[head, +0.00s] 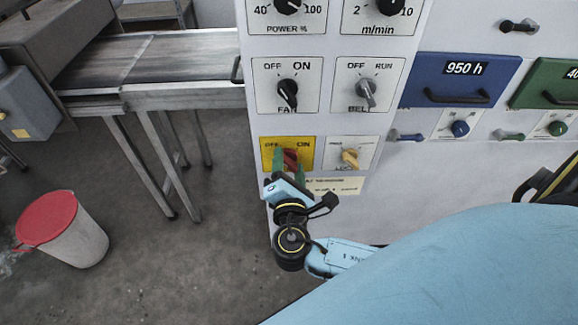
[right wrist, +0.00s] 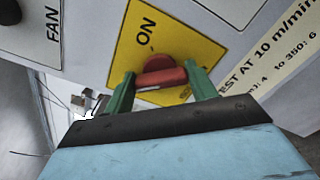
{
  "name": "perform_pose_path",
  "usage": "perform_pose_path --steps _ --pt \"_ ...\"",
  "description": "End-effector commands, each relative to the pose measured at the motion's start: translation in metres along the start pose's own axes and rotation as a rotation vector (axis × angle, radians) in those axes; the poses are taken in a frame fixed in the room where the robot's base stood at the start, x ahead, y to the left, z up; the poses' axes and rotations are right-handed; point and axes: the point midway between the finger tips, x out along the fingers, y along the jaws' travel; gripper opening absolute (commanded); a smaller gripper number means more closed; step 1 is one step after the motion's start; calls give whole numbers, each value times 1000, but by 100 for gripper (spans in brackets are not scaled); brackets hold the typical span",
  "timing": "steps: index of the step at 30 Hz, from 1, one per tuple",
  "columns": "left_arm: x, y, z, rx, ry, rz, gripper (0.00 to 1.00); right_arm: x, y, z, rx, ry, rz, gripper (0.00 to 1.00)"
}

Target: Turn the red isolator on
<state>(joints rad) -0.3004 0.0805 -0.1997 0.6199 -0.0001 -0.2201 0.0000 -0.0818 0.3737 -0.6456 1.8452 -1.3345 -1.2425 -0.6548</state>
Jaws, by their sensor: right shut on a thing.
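The red isolator (head: 291,158) is a red rotary knob on a yellow plate (head: 310,144) at the lower left of the white panel. The plate is marked OFF at left and ON at right. My right gripper (head: 285,164) is at the knob, with its green fingers on either side. In the right wrist view, the red isolator (right wrist: 161,76) sits between the fingers of my right gripper (right wrist: 162,82), which are shut on its red bar. The knob's exact pointing is hard to tell. My left gripper is not in view.
The FAN knob (head: 288,92) and BELT knob (head: 366,92) are above. Blue (head: 460,78) and green (head: 548,82) drawers stand farther right. A conveyor (head: 150,66) and red-lidded bin (head: 66,226) are at left.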

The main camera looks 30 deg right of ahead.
Motion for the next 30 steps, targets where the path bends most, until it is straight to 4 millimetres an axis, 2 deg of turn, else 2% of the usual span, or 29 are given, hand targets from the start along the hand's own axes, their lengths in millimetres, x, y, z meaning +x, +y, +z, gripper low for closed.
perform_pose_path --steps 18,27,30 --pt "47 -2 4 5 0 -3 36 -1 -5 -4 558 1 -4 34" --pt "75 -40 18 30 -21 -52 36 -1 -6 -5 844 0 -4 34" --pt "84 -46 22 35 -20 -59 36 -1 -6 -5 940 0 -4 34"
